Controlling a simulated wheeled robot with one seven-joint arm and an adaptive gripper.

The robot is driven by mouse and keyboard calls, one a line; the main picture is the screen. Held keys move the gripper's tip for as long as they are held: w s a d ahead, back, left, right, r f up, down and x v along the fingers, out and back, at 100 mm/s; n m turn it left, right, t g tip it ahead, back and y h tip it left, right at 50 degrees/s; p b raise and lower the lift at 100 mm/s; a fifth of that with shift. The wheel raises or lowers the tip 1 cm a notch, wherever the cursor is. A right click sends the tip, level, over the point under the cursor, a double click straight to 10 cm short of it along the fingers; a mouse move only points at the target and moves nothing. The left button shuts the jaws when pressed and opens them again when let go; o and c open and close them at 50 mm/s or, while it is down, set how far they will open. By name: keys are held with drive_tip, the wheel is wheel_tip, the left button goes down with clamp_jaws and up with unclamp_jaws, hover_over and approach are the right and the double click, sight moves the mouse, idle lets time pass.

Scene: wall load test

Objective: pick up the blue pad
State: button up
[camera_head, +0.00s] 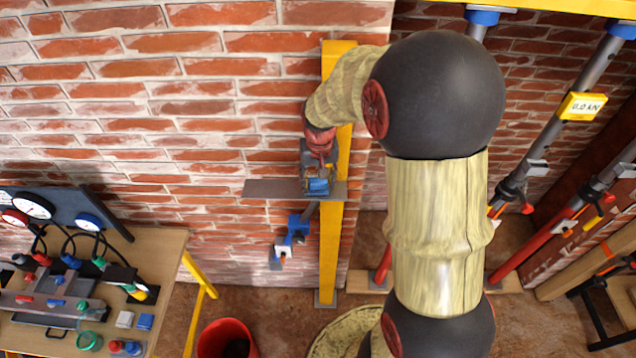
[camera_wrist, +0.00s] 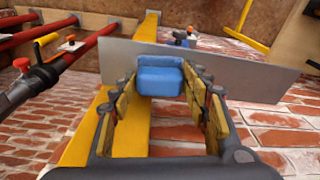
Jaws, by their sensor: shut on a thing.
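The blue pad (camera_wrist: 160,80) is a small rounded block between the fingertips of my gripper (camera_wrist: 158,88) in the wrist view. The fingers are shut on its two sides. In the head view my gripper (camera_head: 318,172) hangs over a narrow grey plate (camera_head: 270,188) at the yellow upright, and the blue pad (camera_head: 318,186) shows at its tips. The plate lies just behind the pad in the wrist view (camera_wrist: 240,75). I cannot tell whether the pad touches the plate.
A yellow upright (camera_head: 331,240) stands against the brick wall, with a blue clamp (camera_head: 298,228) beside it below the plate. A workbench (camera_head: 168,252) with gauges and a second small blue block (camera_head: 145,322) is at left. A red bucket (camera_head: 226,335) stands on the floor. Red-and-grey props (camera_head: 525,255) lean at right.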

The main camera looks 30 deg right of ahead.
drive_tip(key=shift+r, duration=0.35)
wheel_tip(320, 180, up, 2)
drive_tip(key=shift+w+r+b, duration=0.1)
drive_tip(key=shift+b, duration=0.35)
drive_tip(key=s+d+r+b, duration=0.1)
drive_tip(key=s+r+b, duration=0.1)
drive_tip(key=s+r, duration=0.8)
drive_tip(key=shift+s, duration=2.1)
drive_tip(key=o, duration=0.5)
drive_tip(key=c, duration=0.4)
